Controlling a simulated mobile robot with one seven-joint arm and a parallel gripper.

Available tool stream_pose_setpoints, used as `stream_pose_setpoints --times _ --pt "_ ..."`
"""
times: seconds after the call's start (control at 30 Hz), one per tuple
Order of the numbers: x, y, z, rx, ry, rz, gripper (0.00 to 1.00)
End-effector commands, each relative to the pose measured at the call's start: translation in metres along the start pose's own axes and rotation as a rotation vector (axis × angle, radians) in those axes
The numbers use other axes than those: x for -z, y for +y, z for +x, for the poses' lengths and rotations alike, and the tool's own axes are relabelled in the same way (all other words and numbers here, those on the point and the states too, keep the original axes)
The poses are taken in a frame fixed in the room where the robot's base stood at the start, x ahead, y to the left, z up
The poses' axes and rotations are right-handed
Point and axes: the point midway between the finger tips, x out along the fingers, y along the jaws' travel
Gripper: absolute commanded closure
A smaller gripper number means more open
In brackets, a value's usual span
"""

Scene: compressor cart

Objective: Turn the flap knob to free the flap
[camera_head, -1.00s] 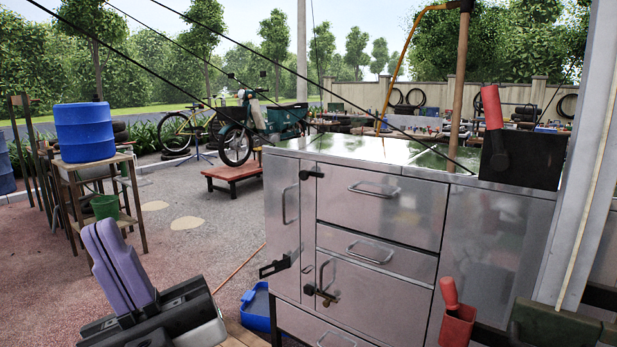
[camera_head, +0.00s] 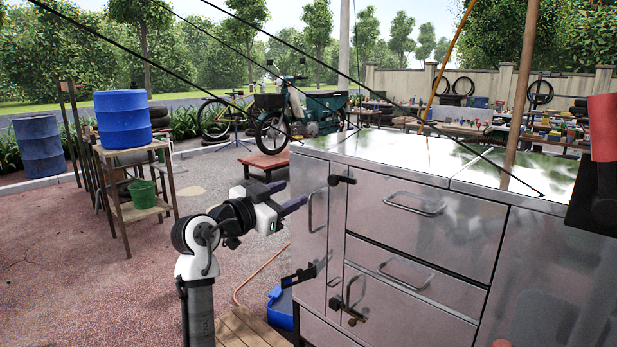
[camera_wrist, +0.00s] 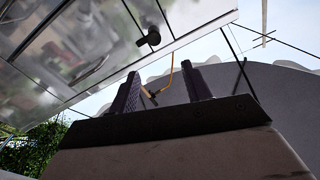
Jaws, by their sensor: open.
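A steel cabinet (camera_head: 420,255) stands at the right. A black knob (camera_head: 342,180) sits near its top left edge, between the narrow door (camera_head: 310,205) and the top drawer. A black knob also shows in the wrist view (camera_wrist: 150,39). A second fitting, dark with a brass-coloured end (camera_head: 353,316), sits low on the front; I cannot tell which panel is the flap. My gripper (camera_head: 289,195) is open and empty, its purple fingers pointing right by the narrow door, left of the upper knob. The wrist view shows both fingers (camera_wrist: 163,78) apart with nothing between.
A black bracket (camera_head: 298,276) juts from the cabinet's left side. A blue bin (camera_head: 280,308) lies on the ground below. A wooden stand (camera_head: 133,205) with a blue drum is at the left. Thin dark cables cross above the cabinet. The paved ground left of my arm is clear.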

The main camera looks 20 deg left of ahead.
Motion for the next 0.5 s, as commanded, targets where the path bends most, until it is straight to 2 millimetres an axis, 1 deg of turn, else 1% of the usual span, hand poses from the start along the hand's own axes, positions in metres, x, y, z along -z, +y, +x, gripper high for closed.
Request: stream_pose_setpoints --times 0.07,0.17,0.27,0.37,0.5 --pt "-0.005 0.004 0.003 -0.041 -0.023 0.001 0.52" --pt "-0.006 0.007 0.009 -0.059 -0.030 0.001 0.52" --pt "-0.006 0.008 0.023 -0.059 -0.030 0.000 0.52" --pt "-0.005 0.009 0.042 -0.059 -0.029 -0.001 0.52" --pt "-0.005 0.010 0.073 -0.058 -0.028 -0.001 0.52"
